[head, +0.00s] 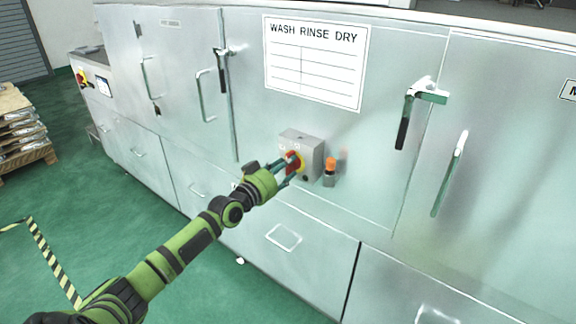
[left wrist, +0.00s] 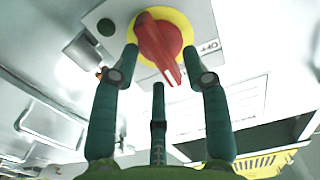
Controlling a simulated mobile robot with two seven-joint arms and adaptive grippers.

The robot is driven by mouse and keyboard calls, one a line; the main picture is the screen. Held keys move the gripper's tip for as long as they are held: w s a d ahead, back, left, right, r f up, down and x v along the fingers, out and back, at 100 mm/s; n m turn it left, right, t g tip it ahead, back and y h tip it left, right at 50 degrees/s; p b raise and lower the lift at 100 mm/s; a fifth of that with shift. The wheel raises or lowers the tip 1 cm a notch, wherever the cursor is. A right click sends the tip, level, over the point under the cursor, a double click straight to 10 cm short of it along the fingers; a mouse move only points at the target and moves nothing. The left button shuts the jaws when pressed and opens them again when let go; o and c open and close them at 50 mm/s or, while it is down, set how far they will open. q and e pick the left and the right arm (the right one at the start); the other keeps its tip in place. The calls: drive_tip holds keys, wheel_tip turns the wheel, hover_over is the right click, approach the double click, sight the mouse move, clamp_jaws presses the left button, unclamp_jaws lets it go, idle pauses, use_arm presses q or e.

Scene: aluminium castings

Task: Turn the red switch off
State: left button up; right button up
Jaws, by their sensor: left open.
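The red switch (head: 292,161) is a rotary knob on a yellow disc, on the front of a grey box (head: 312,150) fixed to the machine's wall. In the left wrist view the red knob (left wrist: 160,45) is large, with its pointed end toward the lower right, near the word OFF. My left gripper (head: 284,168) is at the switch, its fingers reaching toward the knob. In the left wrist view its open fingers (left wrist: 165,65) stand on either side of the knob, with a third finger below. I cannot tell whether they touch it. My right gripper is not in view.
An orange-topped button or lamp (head: 330,166) sits just right of the box. Door handles (head: 421,98) stick out from the steel wash machine (head: 210,130). A pallet with stacked sacks (head: 22,135) stands at the far left.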

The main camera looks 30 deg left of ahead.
use_arm(q)
drive_tip(key=shift+w, duration=0.7)
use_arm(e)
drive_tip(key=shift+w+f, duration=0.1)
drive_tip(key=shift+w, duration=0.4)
use_arm(q)
clamp_jaws()
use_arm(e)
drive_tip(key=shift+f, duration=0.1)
use_arm(q)
drive_tip(key=shift+a+f+n+b, duration=0.1)
drive_tip(key=shift+a+n+b, duration=0.2)
drive_tip(key=shift+n, duration=2.65)
drive_tip(key=shift+a+n+b, duration=0.15)
drive_tip(key=shift+n+b, duration=0.15)
drive_tip(key=shift+n, duration=2.7)
drive_tip(key=shift+a+f+n+b, duration=0.1)
drive_tip(key=shift+a+n+b, duration=0.2)
drive_tip(key=shift+n, duration=2.65)
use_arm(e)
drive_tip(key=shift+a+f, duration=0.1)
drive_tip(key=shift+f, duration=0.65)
